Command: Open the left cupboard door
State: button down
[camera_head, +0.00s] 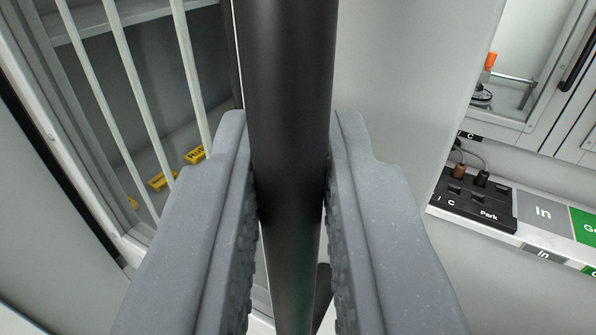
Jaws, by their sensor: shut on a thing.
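My gripper (290,150) is shut on a thick black upright bar, the door handle (287,60), with one grey finger on each side of it. The pale grey cupboard door (405,85) shows as a plain panel behind and to the right of the handle. Left of the handle the inside of the cupboard (105,75) is in view, so the door stands at least partly open. Pale bars (125,60) run in front of the dark interior. The door's hinge is not in view, and my fingers hide the lower part of the door.
Yellow labels (162,181) lie low inside the cupboard. To the right are a black socket panel (475,200) with plugged cables, a grey "In" sign (542,213) and a green sign (585,228). A glass-fronted compartment (520,65) is at the upper right.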

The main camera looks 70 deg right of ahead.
jog(key=shift+a+r, duration=0.1)
jog(key=c, duration=1.5)
grip_release()
jog(key=shift+w, duration=0.1)
jog(key=v, duration=1.3)
jog(key=shift+a+b, duration=0.3)
jog(key=shift+a, duration=0.05)
